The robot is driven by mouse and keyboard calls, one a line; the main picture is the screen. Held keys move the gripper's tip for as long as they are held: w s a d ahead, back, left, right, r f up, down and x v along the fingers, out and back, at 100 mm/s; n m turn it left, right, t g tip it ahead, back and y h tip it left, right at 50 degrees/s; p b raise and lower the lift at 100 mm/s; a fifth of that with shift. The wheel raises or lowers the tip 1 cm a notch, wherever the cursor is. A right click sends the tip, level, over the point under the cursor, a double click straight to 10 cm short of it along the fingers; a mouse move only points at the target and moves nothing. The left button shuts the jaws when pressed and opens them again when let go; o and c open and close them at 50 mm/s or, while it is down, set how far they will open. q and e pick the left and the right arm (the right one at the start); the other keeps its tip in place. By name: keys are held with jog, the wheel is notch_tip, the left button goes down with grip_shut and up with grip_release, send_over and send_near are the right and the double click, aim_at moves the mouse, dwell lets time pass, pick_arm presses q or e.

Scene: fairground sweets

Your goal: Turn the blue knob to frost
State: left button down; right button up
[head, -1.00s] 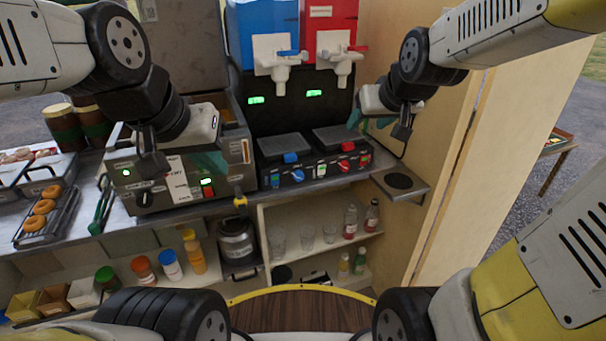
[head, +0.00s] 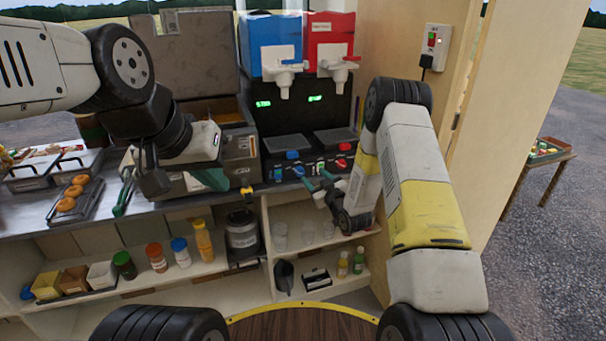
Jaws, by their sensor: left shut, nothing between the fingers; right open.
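The two-tank drink machine has a blue tank (head: 270,45) on the left and a red tank (head: 330,42) on the right. The small blue knob (head: 295,171) is on the low black front panel below the blue tank. Its pointer and markings are too small to read. My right gripper (head: 317,181) is open, with its teal fingers just in front of the panel, a little right of and below the blue knob. It appears apart from the knob. My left gripper (head: 211,179) is shut and empty in front of the grey fryer-like box, left of the machine.
A red knob (head: 341,163) is on the same panel to the right. White taps (head: 284,73) hang above the drip trays. A tray of doughnuts (head: 88,198) is at left. Bottles and glasses stand on shelves below the counter. A wall switch box (head: 434,47) is at right.

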aim_at(301, 173)
jog(key=shift+y, duration=0.4)
jog(key=w+a, duration=0.1)
jog(key=w+a+f, duration=0.1)
jog(key=w, duration=0.1)
jog(key=w+a+f, duration=0.1)
jog(key=w+a, duration=0.1)
jog(key=shift+w+f, duration=0.15)
jog(key=shift+f, duration=0.05)
grip_shut()
